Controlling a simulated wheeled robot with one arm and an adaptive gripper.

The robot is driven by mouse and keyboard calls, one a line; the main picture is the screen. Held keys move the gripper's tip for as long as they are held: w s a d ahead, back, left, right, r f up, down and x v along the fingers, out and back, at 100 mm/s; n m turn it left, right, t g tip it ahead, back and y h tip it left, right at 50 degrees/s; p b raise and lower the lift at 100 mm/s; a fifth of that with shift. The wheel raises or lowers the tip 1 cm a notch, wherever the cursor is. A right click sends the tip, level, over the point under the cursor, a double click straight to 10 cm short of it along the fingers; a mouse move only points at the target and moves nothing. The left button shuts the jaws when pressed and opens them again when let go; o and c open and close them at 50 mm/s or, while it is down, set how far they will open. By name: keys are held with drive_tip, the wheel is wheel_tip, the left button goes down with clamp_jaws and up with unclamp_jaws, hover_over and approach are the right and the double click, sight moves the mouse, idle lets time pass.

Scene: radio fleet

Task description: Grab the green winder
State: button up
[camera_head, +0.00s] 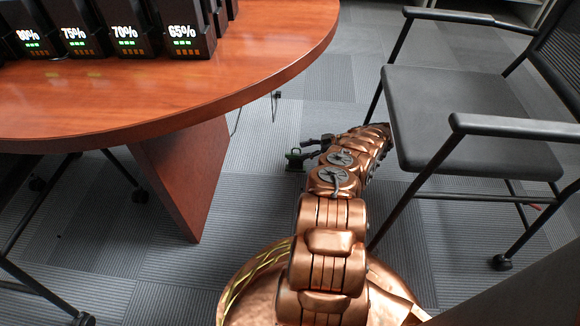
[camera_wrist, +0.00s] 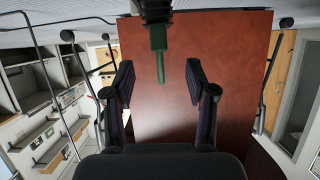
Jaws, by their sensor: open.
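The green winder (camera_wrist: 158,52) shows in the wrist view as a slim green rod hanging from a dark body at the top edge. Its tip lies between the two fingers of my gripper (camera_wrist: 160,76), with clear gaps on both sides. The fingers are open and do not touch it. In the head view, my gripper (camera_head: 308,150) is low, beyond my copper arm links. A small dark green piece of the winder (camera_head: 293,157) shows just left of it. The rest of the winder is hidden or too small to tell.
A round-edged wooden table (camera_head: 240,62) carries several black radios (camera_head: 185,30) with lit percentages. Its broad wooden leg (camera_head: 180,175) stands left of my arm. A black armchair (camera_head: 465,115) is close on the right. Grey carpet is open between leg and chair.

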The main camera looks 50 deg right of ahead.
sight(297, 155)
drive_tip(key=shift+w+a+f+b, duration=0.1)
drive_tip(key=shift+w+a+f, duration=0.15)
drive_tip(key=shift+f, duration=0.2)
drive_tip(key=shift+w+a+f+b, duration=0.1)
drive_tip(key=shift+w+a+f, duration=0.1)
drive_tip(key=shift+f, duration=0.25)
drive_tip(key=shift+w+a+f+b, duration=0.1)
drive_tip(key=shift+w+a+f, duration=0.15)
drive_tip(key=shift+f, duration=0.2)
drive_tip(key=shift+w+a+f+h+b, duration=0.3)
drive_tip(key=shift+w+a+f+b, duration=0.1)
drive_tip(key=shift+w+b, duration=0.2)
drive_tip(key=shift+b+x, duration=0.4)
drive_tip(key=shift+x, duration=0.75)
drive_tip(key=shift+s+r, duration=0.1)
drive_tip(key=shift+c, duration=0.4)
clamp_jaws()
